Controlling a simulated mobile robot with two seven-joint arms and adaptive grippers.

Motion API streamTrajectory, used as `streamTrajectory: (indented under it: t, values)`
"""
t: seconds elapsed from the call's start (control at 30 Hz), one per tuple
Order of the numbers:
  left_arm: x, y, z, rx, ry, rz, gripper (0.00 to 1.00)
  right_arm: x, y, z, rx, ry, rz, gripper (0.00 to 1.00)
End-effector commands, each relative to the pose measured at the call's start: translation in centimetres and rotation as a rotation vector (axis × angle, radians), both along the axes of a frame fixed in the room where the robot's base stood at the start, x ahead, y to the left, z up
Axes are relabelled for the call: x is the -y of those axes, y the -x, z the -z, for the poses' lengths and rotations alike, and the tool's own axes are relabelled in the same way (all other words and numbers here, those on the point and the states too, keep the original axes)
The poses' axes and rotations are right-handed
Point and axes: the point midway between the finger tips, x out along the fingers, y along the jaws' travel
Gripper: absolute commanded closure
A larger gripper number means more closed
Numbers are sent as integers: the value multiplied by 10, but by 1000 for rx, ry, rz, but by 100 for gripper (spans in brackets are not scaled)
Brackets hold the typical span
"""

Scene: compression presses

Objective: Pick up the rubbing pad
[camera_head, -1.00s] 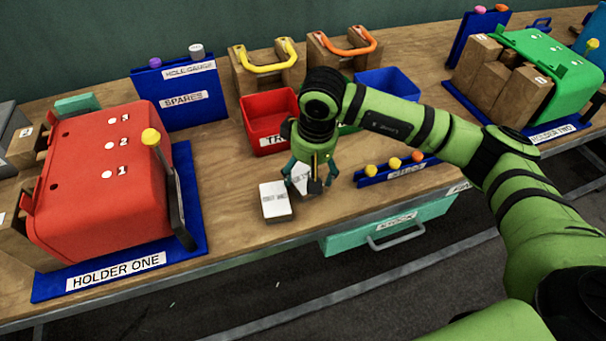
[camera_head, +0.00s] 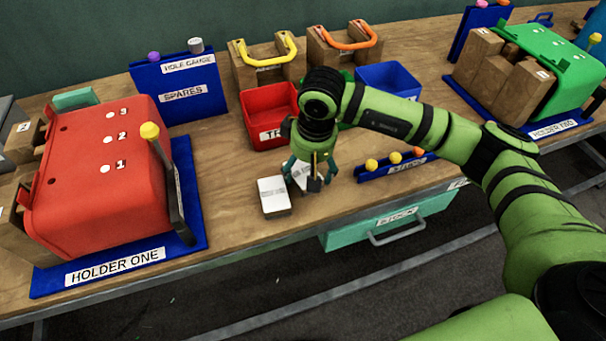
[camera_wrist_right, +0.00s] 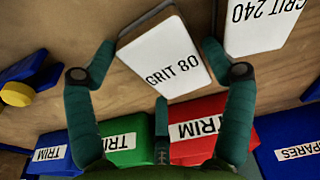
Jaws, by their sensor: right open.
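Two white-topped rubbing pads lie on the wooden bench. The GRIT 80 pad (camera_wrist_right: 165,58) is in the middle of the right wrist view, between my spread fingers; in the head view this pad (camera_head: 301,176) is partly hidden by the gripper. The GRIT 240 pad (camera_wrist_right: 262,25) is beside it, cut off by the frame; in the head view this pad (camera_head: 273,195) lies to the left, unobstructed. My right gripper (camera_head: 312,179) points down over the GRIT 80 pad, open and empty; its fingers (camera_wrist_right: 160,85) show no clear contact. My left gripper is out of view.
A red trim bin (camera_head: 268,115) stands behind the gripper, with a blue bin (camera_head: 388,78) to its right. A blue rack with yellow and orange knobs (camera_head: 396,167) is close on the right. Red holder one (camera_head: 100,180) is at left. The bench's front edge is near.

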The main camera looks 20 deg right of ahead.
Motion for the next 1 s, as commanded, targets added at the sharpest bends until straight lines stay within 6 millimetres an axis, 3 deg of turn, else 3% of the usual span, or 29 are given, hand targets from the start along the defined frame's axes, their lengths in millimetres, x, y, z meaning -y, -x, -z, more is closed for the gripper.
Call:
streamTrajectory:
  t: [0.57, 0.6, 0.7, 1.0]
  values:
    - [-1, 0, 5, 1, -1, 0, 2, 0, 0, 2, 0, 0, 0, 18]
    - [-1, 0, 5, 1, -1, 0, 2, 0, 0, 2, 0, 0, 0, 22]
    - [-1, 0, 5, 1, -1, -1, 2, 0, 0, 2, 0, 0, 0, 55]
    - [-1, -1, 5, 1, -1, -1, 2, 0, 0, 2, -1, 0, 0, 60]
